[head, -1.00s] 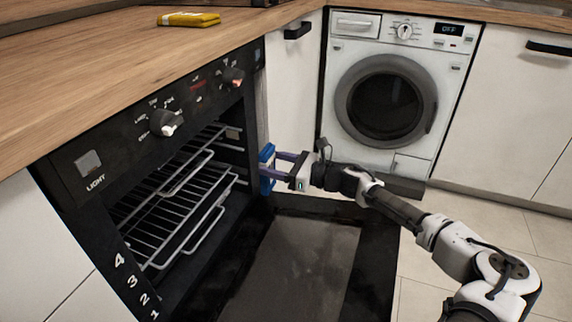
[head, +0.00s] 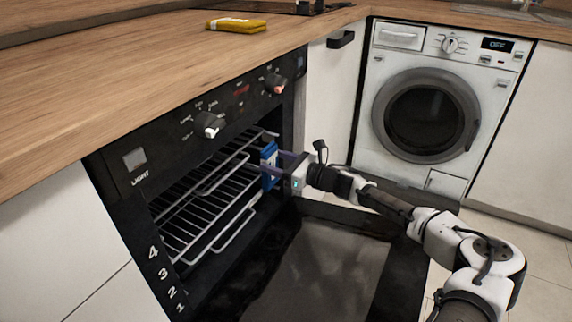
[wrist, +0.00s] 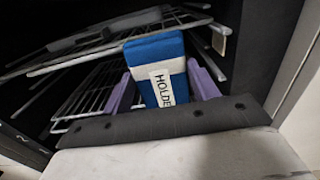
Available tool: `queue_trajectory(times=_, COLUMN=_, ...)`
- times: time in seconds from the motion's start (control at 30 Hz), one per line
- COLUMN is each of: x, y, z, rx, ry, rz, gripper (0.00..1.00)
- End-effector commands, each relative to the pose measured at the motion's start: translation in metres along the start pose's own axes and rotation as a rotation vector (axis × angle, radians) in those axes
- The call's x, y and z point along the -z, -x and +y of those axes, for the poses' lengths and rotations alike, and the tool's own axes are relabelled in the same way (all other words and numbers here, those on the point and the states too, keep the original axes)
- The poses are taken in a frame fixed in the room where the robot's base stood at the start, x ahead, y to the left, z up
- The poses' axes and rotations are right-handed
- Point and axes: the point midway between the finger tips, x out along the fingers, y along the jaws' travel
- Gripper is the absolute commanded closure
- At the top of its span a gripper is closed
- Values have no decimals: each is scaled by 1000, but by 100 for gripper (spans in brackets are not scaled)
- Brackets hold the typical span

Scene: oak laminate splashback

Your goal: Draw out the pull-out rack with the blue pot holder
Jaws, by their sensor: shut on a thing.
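My gripper (head: 275,166) is shut on the blue pot holder (head: 268,164). In the wrist view the pot holder (wrist: 156,50) sits between the purple fingers, with a white label reading "HOLDER". It is at the right side of the open oven, close to the right ends of the racks. An upper wire rack (head: 200,196) with a raised front bar lies inside the oven, and a second looped bar (head: 236,232) shows below it. The wrist view shows rack wires (wrist: 105,88) to the left of and behind the pot holder. I cannot tell whether the pot holder touches a rack.
The oven door (head: 325,268) is folded down below my gripper. Control knobs (head: 209,124) stick out above the opening. A washing machine (head: 425,110) stands to the right. A yellow folded cloth (head: 236,24) lies on the wooden worktop (head: 150,75).

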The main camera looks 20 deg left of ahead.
Motion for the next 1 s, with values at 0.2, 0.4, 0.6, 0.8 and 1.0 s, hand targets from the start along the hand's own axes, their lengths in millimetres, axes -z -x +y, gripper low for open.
queue_trajectory(times=0.2, x=1, y=-23, z=1, rx=-2, ry=1, rz=0, gripper=64)
queue_trajectory(times=0.4, x=2, y=-43, z=1, rx=-2, ry=1, rz=1, gripper=64)
queue_trajectory(times=0.6, x=20, y=-49, z=0, rx=1, ry=-1, rz=-1, gripper=64)
queue_trajectory(times=0.8, x=37, y=-49, z=0, rx=1, ry=0, rz=-2, gripper=64)
queue_trajectory(times=1.0, x=46, y=-49, z=0, rx=1, ry=0, rz=-1, gripper=64)
